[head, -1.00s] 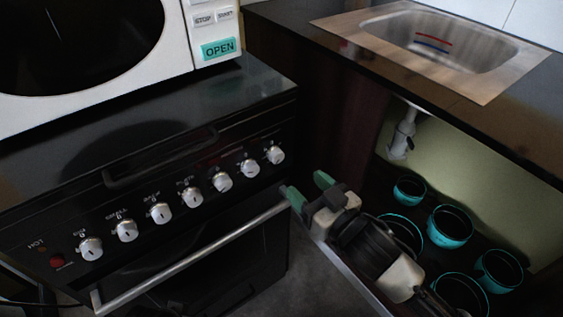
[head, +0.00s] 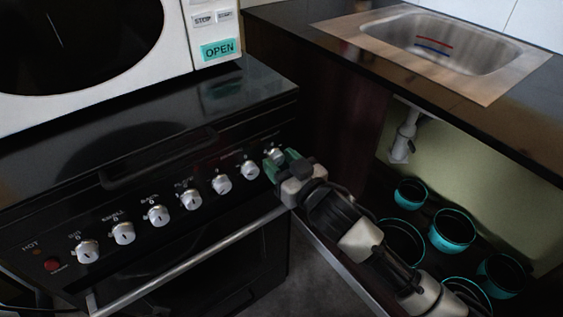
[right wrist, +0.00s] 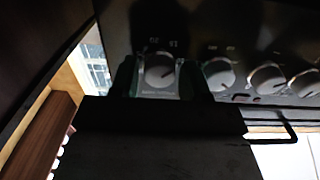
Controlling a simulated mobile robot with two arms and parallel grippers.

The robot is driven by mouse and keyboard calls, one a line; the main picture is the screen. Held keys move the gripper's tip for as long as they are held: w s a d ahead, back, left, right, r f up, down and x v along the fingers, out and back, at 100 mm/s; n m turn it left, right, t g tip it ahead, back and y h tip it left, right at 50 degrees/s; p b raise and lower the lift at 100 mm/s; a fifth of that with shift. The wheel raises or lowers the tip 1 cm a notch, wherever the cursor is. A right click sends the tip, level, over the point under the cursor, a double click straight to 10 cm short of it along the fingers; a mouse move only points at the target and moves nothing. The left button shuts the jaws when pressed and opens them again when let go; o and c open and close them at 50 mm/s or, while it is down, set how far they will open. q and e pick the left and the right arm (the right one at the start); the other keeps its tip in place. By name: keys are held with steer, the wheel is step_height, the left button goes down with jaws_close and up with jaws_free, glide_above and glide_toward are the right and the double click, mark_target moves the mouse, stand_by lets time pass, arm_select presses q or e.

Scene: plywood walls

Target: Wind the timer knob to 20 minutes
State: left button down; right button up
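A row of silver knobs runs along the black stove's front panel. The rightmost knob (head: 274,154) is partly hidden by my right gripper (head: 281,163). Its label is too small to read, so I cannot confirm it is the timer knob. In the right wrist view this knob (right wrist: 160,71) sits between the two green fingers of my right gripper (right wrist: 160,78). The fingers stand apart on either side of it, with a narrow gap showing. My left gripper is not in view.
The oven handle (head: 190,262) runs below the knobs. A white microwave (head: 212,20) stands on the stove top (head: 250,80). To the right are a sink (head: 440,45) and an open cupboard with several teal-rimmed pots (head: 452,230). Another knob (head: 250,170) is close on the left.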

steer(key=c, duration=0.6)
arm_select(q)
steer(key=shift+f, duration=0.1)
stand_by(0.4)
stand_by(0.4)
arm_select(e)
steer(key=o, duration=0.9)
steer(key=shift+s+d, duration=0.15)
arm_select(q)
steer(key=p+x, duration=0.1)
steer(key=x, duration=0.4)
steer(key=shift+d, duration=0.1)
arm_select(e)
steer(key=v, duration=1)
steer(key=shift+s+d, duration=0.1)
steer(key=shift+s, duration=0.1)
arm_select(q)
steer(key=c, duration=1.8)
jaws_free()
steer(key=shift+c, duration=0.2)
